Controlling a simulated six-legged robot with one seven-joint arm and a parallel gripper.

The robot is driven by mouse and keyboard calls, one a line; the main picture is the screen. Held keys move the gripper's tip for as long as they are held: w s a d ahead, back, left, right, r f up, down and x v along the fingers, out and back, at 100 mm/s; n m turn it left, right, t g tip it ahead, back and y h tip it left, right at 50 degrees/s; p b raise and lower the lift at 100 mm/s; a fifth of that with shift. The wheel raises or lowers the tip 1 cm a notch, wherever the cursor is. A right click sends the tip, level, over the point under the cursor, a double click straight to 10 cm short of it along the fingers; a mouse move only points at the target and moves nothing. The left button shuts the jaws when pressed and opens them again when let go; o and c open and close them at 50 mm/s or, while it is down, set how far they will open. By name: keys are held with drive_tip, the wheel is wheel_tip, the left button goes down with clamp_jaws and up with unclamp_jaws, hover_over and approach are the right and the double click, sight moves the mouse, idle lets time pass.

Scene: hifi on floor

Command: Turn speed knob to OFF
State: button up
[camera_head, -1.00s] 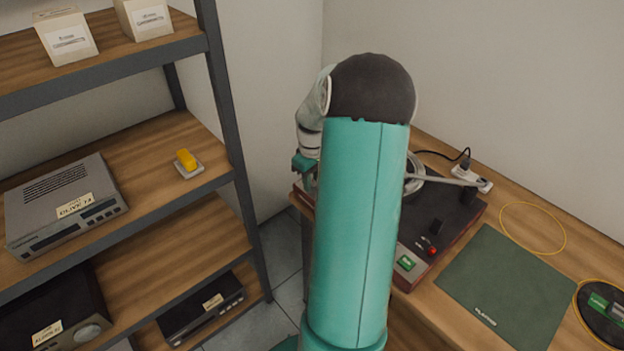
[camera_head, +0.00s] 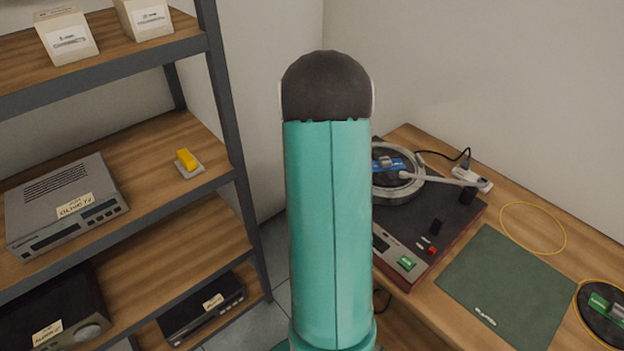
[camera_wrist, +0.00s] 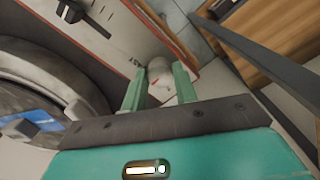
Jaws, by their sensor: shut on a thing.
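The speed knob (camera_wrist: 159,66) is a pale round knob with a small red mark, on the turntable deck's top near its edge in the wrist view. My gripper (camera_wrist: 158,76) has its two green fingers on either side of the knob and is shut on it. The fingers partly cover the knob, and its labels are too blurred to read. In the head view the record player (camera_head: 441,220) stands on the wooden bench, with its platter and blue-labelled record (camera_head: 388,162) in sight. My arm hides the gripper and the knob there.
A tonearm (camera_head: 437,179) crosses the deck. A green mat (camera_head: 508,290), a yellow ring (camera_head: 533,228) and another record (camera_head: 603,303) lie to the right. A power strip (camera_head: 472,178) is behind. A shelf unit (camera_head: 225,120) with devices stands at left.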

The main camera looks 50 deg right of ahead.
idle(0.4)
drive_tip(key=o, duration=1)
drive_tip(key=shift+c, duration=0.2)
drive_tip(key=shift+r, duration=0.1)
wheel_tip(320, 180, up, 14)
